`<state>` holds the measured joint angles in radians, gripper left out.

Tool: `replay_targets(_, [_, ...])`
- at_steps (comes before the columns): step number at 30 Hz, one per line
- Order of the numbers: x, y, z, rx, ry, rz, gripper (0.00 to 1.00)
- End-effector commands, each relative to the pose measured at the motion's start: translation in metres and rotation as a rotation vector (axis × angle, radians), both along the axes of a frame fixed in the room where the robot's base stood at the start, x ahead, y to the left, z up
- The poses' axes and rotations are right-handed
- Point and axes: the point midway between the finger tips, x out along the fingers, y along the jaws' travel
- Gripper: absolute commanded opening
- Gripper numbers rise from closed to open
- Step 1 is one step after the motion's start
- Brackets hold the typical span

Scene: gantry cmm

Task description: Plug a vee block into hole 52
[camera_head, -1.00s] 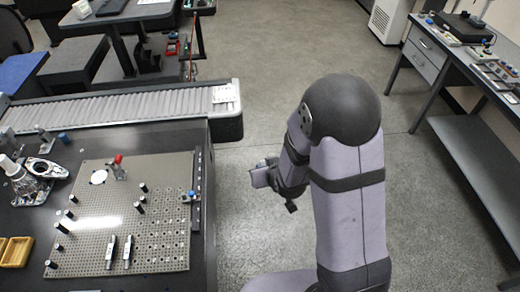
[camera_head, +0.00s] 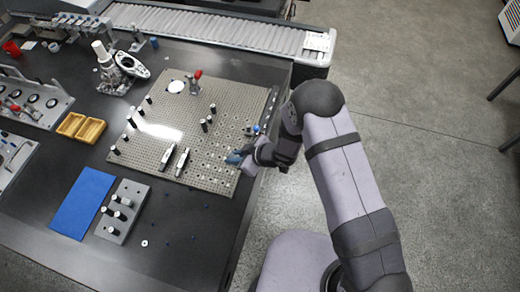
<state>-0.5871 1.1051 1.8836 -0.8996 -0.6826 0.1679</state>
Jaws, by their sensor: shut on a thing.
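My gripper (camera_head: 240,156) is at the right edge of the perforated grey plate (camera_head: 228,100), low over its holes. It is shut on a small, dark blue-grey piece (camera_head: 233,158), which I take to be the vee block. The jaws and my wrist hide much of the piece, and its shape is too small to make out. I cannot tell whether it touches the plate. The plate has many holes, and no hole numbers can be read, so I cannot pick out hole 52.
Black pins, two slim upright blocks (camera_head: 182,161), a red-topped clamp (camera_head: 195,83) and a blue-topped part (camera_head: 254,130) stand on the plate. A grey block with pins (camera_head: 122,212), blue mat (camera_head: 82,203) and yellow tray (camera_head: 81,127) lie left. A conveyor (camera_head: 220,31) runs behind.

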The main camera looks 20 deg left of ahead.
Motion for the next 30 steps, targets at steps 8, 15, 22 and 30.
replay_targets(8, [-0.004,0.027,0.001,0.001,-0.001,0.165,0.0])
replay_targets(15, [-0.008,0.036,0.006,0.0,0.0,0.21,0.0])
replay_targets(22, [-0.008,0.036,0.005,0.001,0.0,0.211,0.0])
replay_targets(30, [-0.008,0.036,-0.003,0.001,0.001,0.21,0.0])
